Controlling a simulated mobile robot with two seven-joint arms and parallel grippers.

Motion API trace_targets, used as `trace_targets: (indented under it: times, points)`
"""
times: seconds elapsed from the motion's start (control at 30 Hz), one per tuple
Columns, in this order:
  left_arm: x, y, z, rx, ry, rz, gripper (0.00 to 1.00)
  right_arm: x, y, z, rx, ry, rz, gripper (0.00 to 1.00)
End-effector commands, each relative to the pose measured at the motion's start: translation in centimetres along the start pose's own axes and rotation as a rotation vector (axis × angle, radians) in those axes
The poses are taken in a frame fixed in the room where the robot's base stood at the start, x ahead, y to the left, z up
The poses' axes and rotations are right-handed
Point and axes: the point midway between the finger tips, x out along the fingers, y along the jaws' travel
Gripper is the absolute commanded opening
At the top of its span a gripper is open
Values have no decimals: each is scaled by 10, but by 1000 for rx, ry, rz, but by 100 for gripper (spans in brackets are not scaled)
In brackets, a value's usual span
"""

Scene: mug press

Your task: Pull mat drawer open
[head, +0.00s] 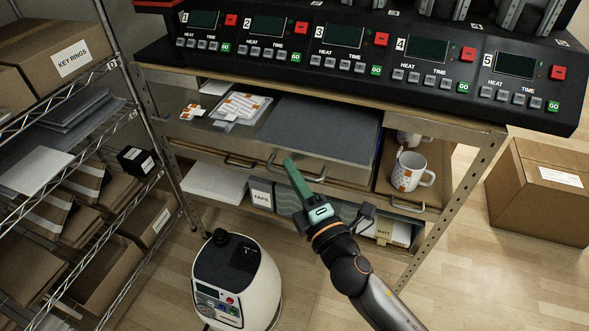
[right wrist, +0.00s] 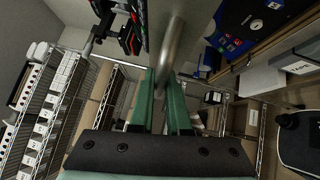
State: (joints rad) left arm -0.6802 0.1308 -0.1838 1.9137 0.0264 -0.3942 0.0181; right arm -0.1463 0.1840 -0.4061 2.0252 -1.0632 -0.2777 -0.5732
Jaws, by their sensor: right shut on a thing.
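The mat drawer (head: 350,174) is in the middle of the bench in the head view. A flat dark grey mat (head: 322,127) shows inside it, under the bench top. Its bar handle (head: 274,164) is on the front, partly hidden by my gripper. My right gripper (head: 288,162) has its green fingers shut on this handle. In the right wrist view the metal handle bar (right wrist: 172,45) runs up between the fingertips of the right gripper (right wrist: 164,78). My left gripper is not in view.
A compartment to the left holds printed sheets (head: 240,106); one to the right holds mugs (head: 413,170). The press control panel (head: 345,50) overhangs above. A white rounded machine (head: 236,280) stands on the floor. A wire shelf (head: 112,150) is at left, a carton (head: 540,190) at right.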

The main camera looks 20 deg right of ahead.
Motion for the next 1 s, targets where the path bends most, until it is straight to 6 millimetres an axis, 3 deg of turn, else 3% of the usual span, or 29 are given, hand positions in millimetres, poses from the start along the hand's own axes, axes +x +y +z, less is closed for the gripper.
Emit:
trace_targets:
  times: [0.37, 0.4, 0.63, 1.0]
  points:
    - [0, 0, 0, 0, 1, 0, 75, 0, 0, 0, -1, 0, 0, 0]
    - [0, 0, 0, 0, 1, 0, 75, 0, 0, 0, -1, 0, 0, 19]
    - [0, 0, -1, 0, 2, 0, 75, 0, 0, 0, 0, 0, 0, 45]
    - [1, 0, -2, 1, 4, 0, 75, 0, -1, 1, 0, 0, 0, 45]
